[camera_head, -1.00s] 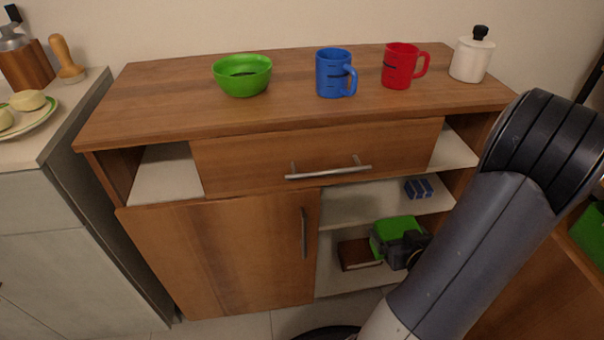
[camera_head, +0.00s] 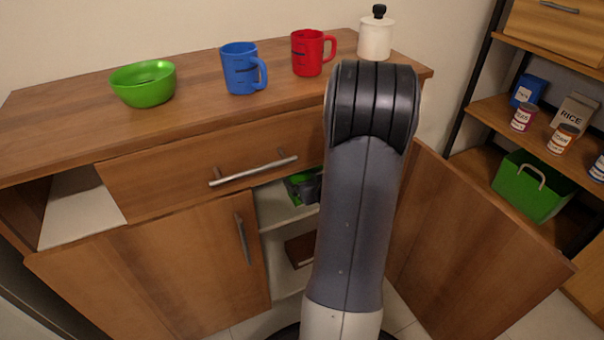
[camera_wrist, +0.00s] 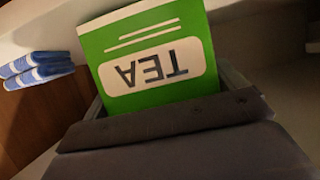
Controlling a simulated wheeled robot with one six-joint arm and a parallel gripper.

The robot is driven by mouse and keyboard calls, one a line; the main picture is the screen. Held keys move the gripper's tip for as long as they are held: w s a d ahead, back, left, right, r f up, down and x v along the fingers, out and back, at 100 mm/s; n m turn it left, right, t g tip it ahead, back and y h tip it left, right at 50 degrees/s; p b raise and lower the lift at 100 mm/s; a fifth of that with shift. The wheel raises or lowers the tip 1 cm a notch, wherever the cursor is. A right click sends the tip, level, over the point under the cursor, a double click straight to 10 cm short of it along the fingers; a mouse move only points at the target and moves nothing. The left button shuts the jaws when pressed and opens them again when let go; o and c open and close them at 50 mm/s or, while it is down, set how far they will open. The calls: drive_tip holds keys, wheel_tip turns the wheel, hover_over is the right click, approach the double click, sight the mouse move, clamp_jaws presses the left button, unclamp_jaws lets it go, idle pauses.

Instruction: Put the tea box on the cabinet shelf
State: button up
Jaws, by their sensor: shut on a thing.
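The green tea box (camera_wrist: 150,55), labelled TEA, shows upside down in the wrist view. My gripper (camera_wrist: 172,108) is shut on it. In the head view a small part of the tea box (camera_head: 296,188) shows in the cabinet's right opening, at the level of the upper shelf (camera_head: 275,213). My gripper (camera_head: 312,187) is beside it, mostly hidden behind my arm. I cannot tell whether the box touches the shelf.
A blue and white stack (camera_wrist: 38,68) lies left of the box in the wrist view. A brown box-like thing (camera_head: 300,250) is in the lower compartment. An open cabinet door (camera_head: 460,250) stands right of my arm. Mugs and a bowl (camera_head: 145,84) stand on top.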

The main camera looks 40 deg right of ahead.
drive_tip(key=w, duration=0.3)
drive_tip(key=shift+w+d+b, duration=0.1)
drive_tip(key=shift+d+b, duration=0.2)
drive_tip(key=shift+d, duration=0.05)
drive_tip(key=shift+w+f+b, duration=0.1)
drive_tip(key=shift+f+b, duration=0.1)
drive_tip(key=shift+b, duration=0.1)
drive_tip(key=shift+r, duration=0.1)
drive_tip(key=o, duration=0.9)
drive_tip(key=shift+c, duration=0.2)
